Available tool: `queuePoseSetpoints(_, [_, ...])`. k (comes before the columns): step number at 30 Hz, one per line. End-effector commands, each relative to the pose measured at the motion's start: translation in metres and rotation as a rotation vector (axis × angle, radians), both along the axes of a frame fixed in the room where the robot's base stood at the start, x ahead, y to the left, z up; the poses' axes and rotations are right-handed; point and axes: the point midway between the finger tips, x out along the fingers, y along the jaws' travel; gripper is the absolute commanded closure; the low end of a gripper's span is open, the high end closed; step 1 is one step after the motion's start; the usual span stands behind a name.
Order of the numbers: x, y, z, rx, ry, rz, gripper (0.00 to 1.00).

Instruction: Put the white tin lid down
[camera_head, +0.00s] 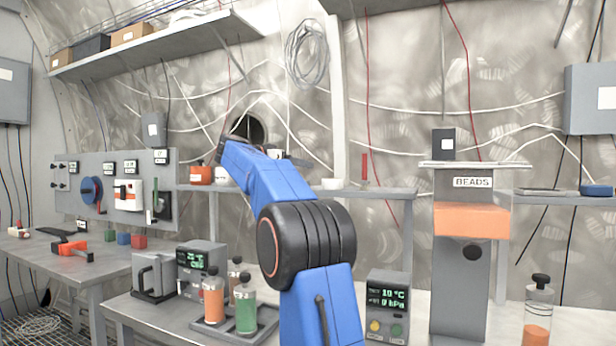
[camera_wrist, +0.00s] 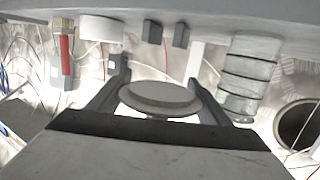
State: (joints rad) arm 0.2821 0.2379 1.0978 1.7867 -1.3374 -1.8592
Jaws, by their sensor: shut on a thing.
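In the wrist view, which looks upside down, my gripper (camera_wrist: 158,77) is shut on the white tin lid (camera_wrist: 160,98), a round pale disc between its two dark fingers. The lid appears clear of the shelf (camera_wrist: 230,10). A white round tin (camera_wrist: 101,29) stands on the shelf beyond one finger, apart from the lid. In the head view the white tin (camera_head: 332,184) shows on the back shelf (camera_head: 385,191), right of my blue arm. The arm hides most of my gripper and the lid there.
A red upright thing (camera_wrist: 66,52) stands beside the tin. Two small dark blocks (camera_wrist: 152,32) and a ringed grey cylinder (camera_wrist: 250,72) are also near my gripper. An orange pot (camera_head: 200,174) sits at the shelf's left. Bottles (camera_head: 246,308) and instruments stand on the bench below.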

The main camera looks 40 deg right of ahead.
Motion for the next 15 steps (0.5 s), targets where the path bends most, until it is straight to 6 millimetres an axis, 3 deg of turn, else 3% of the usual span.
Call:
queuePoseSetpoints(6, [-0.001, -0.038, -0.001, 0.001, -0.001, -0.002, 0.5])
queuePoseSetpoints(15, [0.0, -0.052, -0.001, 0.001, 0.001, -0.001, 0.5])
